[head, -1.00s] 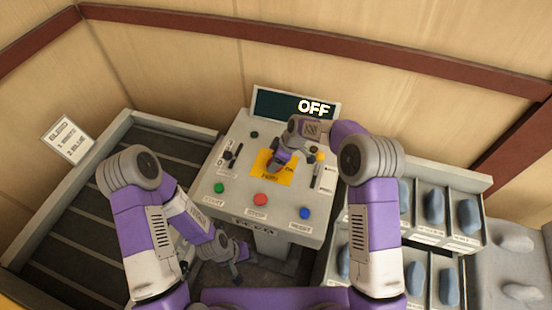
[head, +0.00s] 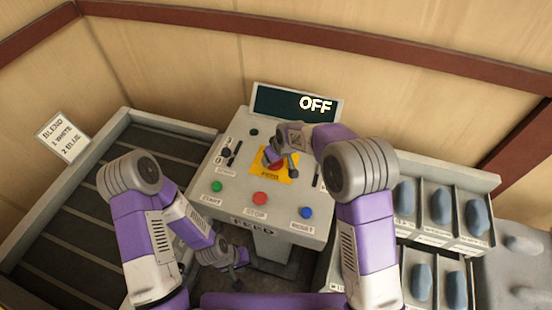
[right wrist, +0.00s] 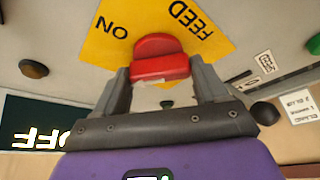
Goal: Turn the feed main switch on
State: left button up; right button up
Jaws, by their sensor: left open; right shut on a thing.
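The red feed main switch handle (right wrist: 160,68) sits on a yellow plate (right wrist: 97,42) marked FEED and ON. My right gripper (right wrist: 162,76) is shut on the handle, one finger on each side. In the head view the right gripper (head: 281,163) hides part of the yellow plate (head: 268,176) and of the switch. The display (head: 275,103) behind the panel reads OFF. My left gripper (head: 236,268) is open and empty, low in front of the panel's left side and apart from the switch.
The grey panel (head: 232,190) has green (head: 216,187), red (head: 260,198) and blue (head: 306,213) buttons along its front. Black sliders (head: 234,153) stand at its left. A conveyor (head: 90,215) lies left; bins with blue-grey lumps (head: 440,205) stand right.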

jog(key=m+h, duration=0.1)
jog(key=m, duration=0.1)
jog(key=m+h, duration=0.1)
jog(key=m, duration=0.2)
jog(key=shift+a+m+t, duration=0.2)
jog(key=shift+m+t, duration=0.1)
jog(key=shift+a+m+h, duration=0.1)
jog(key=shift+m+h, duration=0.8)
jog(key=shift+m, duration=1.3)
jog(key=o, duration=1.1)
jog(key=shift+c, duration=0.2)
jog(key=shift+r, duration=0.1)
jog(key=d+v, duration=0.1)
jog(key=v, duration=0.6)
jog(key=shift+a+r, duration=0.25)
jog(key=shift+a, duration=0.25)
